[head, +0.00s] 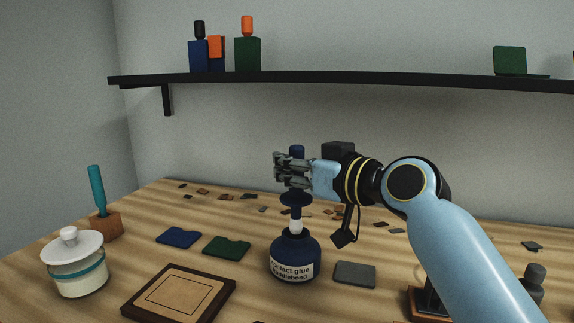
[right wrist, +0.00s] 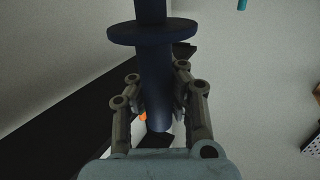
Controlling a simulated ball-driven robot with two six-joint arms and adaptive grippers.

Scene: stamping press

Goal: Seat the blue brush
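The blue brush (head: 296,200) is upright, with a dark blue handle, a round flange and a pale lower end. It stands over the dark blue glue bottle (head: 296,248), whose label reads "Contact glue". The pale end is at the bottle's neck; I cannot tell whether its tip is inside. The flange is clearly above the bottle. My right gripper (head: 292,170) comes from the right and is shut on the handle above the flange. The right wrist view shows the brush (right wrist: 152,38) between the fingers of the gripper (right wrist: 157,78). My left gripper is not in view.
A wooden board (head: 180,293), a blue flat piece (head: 179,237), a green one (head: 227,246) and a grey one (head: 355,274) lie around the bottle. A white-lidded jar (head: 80,270) and a teal-handled tool (head: 97,190) stand left. A black shelf (head: 330,77) runs above.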

